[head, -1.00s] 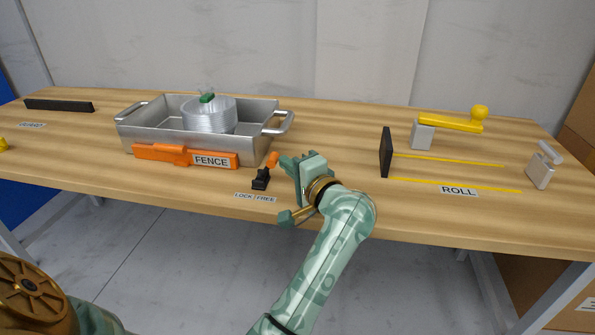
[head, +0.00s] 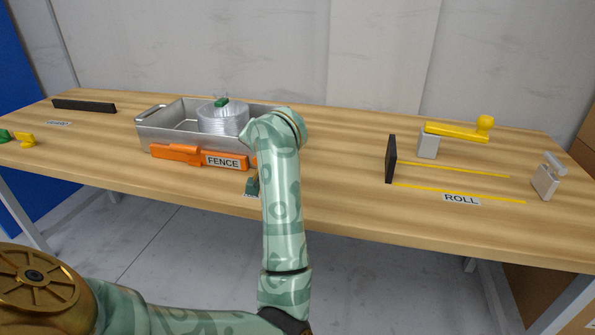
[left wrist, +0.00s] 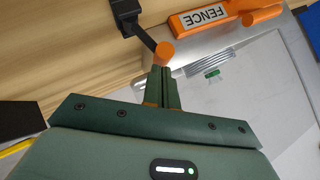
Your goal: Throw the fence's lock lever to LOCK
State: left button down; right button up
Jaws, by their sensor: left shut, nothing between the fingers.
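The lock lever has a black base (left wrist: 127,15) and a round orange knob (left wrist: 166,53) in the left wrist view. Its stem slants toward the side where the orange fence (left wrist: 225,17) lies, which appears to be the LOCK side. My left gripper (left wrist: 163,76) is shut and empty, its fingertips right by the knob; I cannot tell whether they touch. In the head view my arm hides most of the lever and gripper. An orange bit (head: 254,162) beside the fence (head: 178,153) is likely the knob. The LOCK/FREE label is mostly covered.
A metal tray (head: 155,137) with a clear round stack (head: 222,119) stands behind the fence. A black upright plate (head: 391,160), yellow lines and the ROLL label (head: 461,199) are to the right. The table between is clear.

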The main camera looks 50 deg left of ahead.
pick_arm(q)
jog(key=shift+s+a+n+t+h, duration=0.3)
jog(key=shift+s+a+n+h, duration=0.1)
jog(key=shift+a+h, duration=0.3)
jog(key=shift+s+a+f+n+h, duration=0.2)
jog(key=shift+a+n+h, duration=0.1)
jog(key=shift+a+h, duration=0.1)
pick_arm(e)
jog(key=shift+s+d+r, duration=0.1)
jog(key=shift+s+d, duration=0.25)
jog(key=shift+w, duration=0.2)
